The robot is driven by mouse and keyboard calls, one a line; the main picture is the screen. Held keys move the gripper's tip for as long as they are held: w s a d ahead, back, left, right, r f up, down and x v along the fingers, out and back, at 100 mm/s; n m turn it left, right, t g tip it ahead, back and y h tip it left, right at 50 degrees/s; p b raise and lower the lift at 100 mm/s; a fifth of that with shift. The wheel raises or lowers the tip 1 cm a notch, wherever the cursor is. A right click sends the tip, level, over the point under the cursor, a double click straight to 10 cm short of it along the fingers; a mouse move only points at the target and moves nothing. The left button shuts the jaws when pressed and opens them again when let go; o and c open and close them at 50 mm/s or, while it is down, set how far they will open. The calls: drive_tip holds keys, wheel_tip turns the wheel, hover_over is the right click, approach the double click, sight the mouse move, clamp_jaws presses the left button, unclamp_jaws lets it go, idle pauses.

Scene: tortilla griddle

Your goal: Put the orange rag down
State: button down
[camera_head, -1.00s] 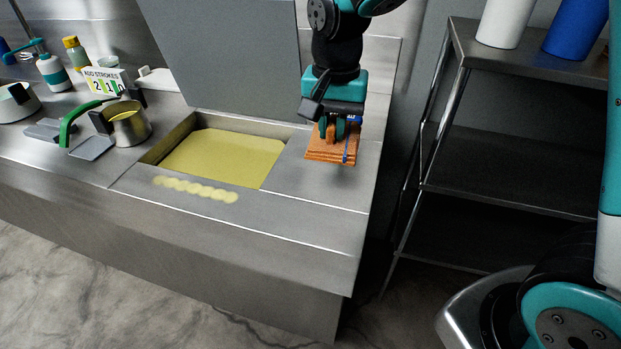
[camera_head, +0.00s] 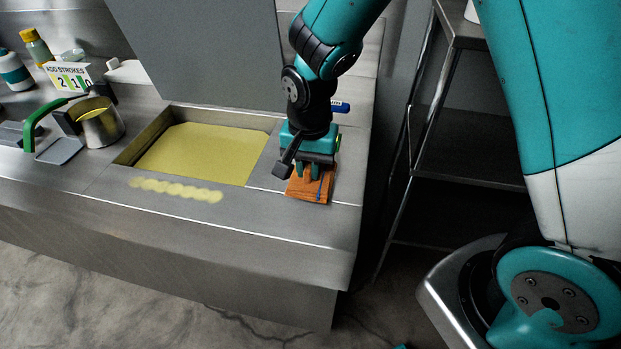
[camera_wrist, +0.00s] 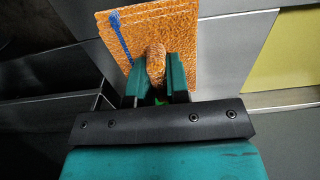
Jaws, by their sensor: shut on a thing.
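The orange rag (camera_head: 312,186) is a folded square with a blue stripe at one side. In the head view it is at the counter's right end, right of the yellow griddle area. My gripper (camera_head: 312,170) is above the rag, shut on a raised fold in its middle. In the wrist view, the rag (camera_wrist: 180,25) spreads flat beyond the fingers, and the teal fingers of my gripper (camera_wrist: 155,75) pinch an orange fold. The rag is at or just above the steel counter (camera_head: 262,205); I cannot tell whether it touches.
The yellow-filled recess (camera_head: 200,152) lies to the left, with a row of pale smears (camera_head: 175,190) in front. A steel shelf (camera_head: 470,145) is at the right. A blue-handled item (camera_head: 340,107) lies behind my gripper.

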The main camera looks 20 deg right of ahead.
sight(309, 182)
drive_tip(key=shift+f, duration=1.95)
drive_tip(key=shift+f, duration=0.2)
drive_tip(key=c, duration=1.1)
unclamp_jaws()
drive_tip(key=shift+r, duration=0.15)
